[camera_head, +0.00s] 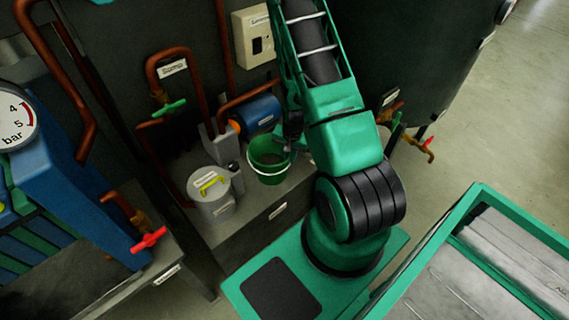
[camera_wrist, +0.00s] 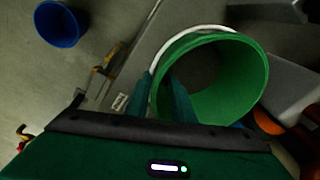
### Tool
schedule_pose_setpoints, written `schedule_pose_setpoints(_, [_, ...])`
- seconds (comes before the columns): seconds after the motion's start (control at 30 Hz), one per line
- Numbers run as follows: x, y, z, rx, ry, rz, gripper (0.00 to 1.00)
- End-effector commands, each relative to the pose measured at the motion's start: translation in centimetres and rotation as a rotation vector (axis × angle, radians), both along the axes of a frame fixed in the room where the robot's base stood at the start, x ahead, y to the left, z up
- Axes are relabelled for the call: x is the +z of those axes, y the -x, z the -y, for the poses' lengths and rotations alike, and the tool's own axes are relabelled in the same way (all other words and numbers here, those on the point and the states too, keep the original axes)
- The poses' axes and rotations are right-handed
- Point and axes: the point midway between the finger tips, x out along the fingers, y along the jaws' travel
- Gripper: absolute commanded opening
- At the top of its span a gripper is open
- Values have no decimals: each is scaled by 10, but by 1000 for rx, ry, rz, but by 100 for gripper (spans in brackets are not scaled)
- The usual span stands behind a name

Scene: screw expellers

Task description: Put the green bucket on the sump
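The green bucket (camera_head: 268,172) stands upright on a grey bench beside a grey lidded canister (camera_head: 212,200) with a yellow handle. A label reading "Sump" (camera_head: 172,68) is on the wall by a copper pipe above the bench. In the wrist view the bucket (camera_wrist: 245,90) shows its open mouth and white wire handle. My gripper (camera_wrist: 166,88) is at the bucket's rim, with one finger outside and one over the inside. The frames do not show whether the fingers press the wall. In the head view my gripper (camera_head: 293,138) is partly hidden by my arm.
A blue motor (camera_head: 256,114) and pipes with a green valve (camera_head: 170,107) stand behind the bucket. A blue press with a gauge (camera_head: 12,122) and a red valve (camera_head: 148,240) are at left. A blue bucket (camera_wrist: 57,24) stands apart on the floor.

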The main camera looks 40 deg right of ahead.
Motion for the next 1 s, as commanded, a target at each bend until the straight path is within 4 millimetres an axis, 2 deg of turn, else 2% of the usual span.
schedule_pose_setpoints(0.03, [10,0,0,0,1,3,21])
schedule_pose_setpoints(0.3, [51,6,-2,1,0,2,21])
schedule_pose_setpoints(0.77, [92,11,-3,18,5,-1,21])
schedule_pose_setpoints(0.87, [116,13,-4,53,15,-9,21])
schedule_pose_setpoints(1.0, [165,24,-5,122,31,-31,21])
